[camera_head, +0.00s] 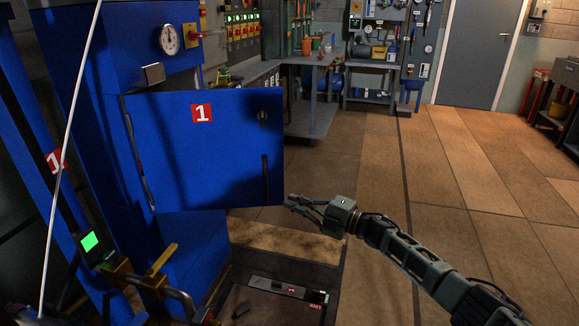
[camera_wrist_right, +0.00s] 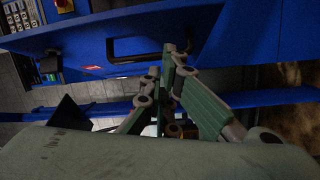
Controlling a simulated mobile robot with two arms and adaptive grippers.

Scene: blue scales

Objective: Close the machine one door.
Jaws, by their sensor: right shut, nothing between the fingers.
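The machine one door (camera_head: 205,155) is a blue panel with a red "1" label, standing swung open from the blue machine (camera_head: 125,50) in the head view. Dark fittings show near its right edge. My right gripper (camera_head: 288,201) is just right of the door's lower right corner, with its fingers pointing left toward it. I cannot tell if it touches the door. In the right wrist view the gripper (camera_wrist_right: 172,55) is shut and empty, in front of blue panels and a dark handle (camera_wrist_right: 145,48). My left gripper does not show.
A green-lit button (camera_head: 90,241) and yellow levers stand at the lower left. A low dark box (camera_head: 285,290) lies on the floor below the door. A workbench (camera_head: 315,110) is behind the door. The tiled floor to the right is open.

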